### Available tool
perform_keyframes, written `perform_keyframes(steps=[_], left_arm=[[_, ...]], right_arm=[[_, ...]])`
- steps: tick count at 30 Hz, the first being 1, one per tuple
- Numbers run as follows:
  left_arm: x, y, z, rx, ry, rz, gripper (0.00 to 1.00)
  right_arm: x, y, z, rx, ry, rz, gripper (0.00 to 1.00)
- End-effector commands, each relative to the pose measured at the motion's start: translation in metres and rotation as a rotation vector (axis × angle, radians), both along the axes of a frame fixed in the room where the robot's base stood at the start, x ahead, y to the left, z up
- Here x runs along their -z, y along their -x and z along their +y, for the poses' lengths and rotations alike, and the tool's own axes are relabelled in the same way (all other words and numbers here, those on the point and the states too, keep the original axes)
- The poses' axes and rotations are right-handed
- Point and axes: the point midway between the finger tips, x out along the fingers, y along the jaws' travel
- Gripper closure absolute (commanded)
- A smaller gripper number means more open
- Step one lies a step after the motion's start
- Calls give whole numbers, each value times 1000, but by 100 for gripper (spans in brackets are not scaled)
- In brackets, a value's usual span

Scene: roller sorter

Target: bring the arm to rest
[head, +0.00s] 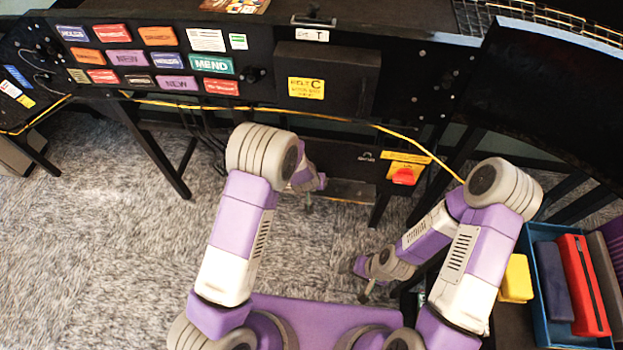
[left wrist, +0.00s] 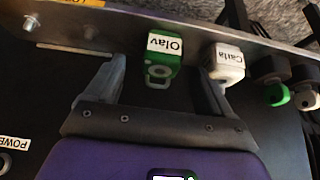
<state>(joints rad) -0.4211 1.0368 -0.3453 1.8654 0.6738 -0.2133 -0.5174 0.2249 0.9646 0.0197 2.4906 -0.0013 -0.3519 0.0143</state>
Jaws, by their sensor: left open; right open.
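My left gripper (left wrist: 160,85) is open in the left wrist view, its two fingers spread wide with nothing held between them. A green padlock-like item labelled Olav (left wrist: 163,72) shows between the fingers, and a white one labelled Carla (left wrist: 228,62) is by the right finger. I cannot tell whether the finger touches it. In the head view my left gripper (head: 309,200) is mostly hidden behind its own arm, low in front of the black machine panel. My right gripper (head: 364,291) is small, points down over the carpet and looks empty.
The black machine (head: 330,85) spans the back, with a red knob (head: 403,176) on its lower front. A blue tray (head: 540,325) of coloured cases stands at right beside a yellow block (head: 516,279). Dark items (left wrist: 275,70) hang at right. Carpet (head: 90,240) is clear at left.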

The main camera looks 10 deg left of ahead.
Motion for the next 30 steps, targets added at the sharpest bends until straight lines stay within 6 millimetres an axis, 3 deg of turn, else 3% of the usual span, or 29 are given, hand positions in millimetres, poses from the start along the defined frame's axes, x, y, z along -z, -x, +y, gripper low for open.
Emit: perform_keyframes(steps=[3, 8, 14, 17, 20, 24, 30], left_arm=[[-23, 11, 0, 2, -1, -2, 17], [-40, 21, 1, 0, -1, -1, 17], [-44, 25, 2, 0, -1, 1, 17], [-34, 36, 9, -12, 6, 31, 17], [-12, 67, 26, -39, 31, 109, 17], [21, 140, 45, -90, 118, 269, 17], [32, 231, 40, -146, 290, 446, 17]], right_arm=[[-11, 0, 0, 0, 0, 0, 21], [-18, 0, 0, 0, 0, 0, 21], [-19, 0, 0, 0, 0, 0, 21], [-19, 0, 0, 0, 0, 0, 21], [-22, 0, 0, 0, 0, 0, 21], [-27, 0, 0, 0, 0, 0, 21], [-32, 0, 0, 0, 0, 0, 21]])
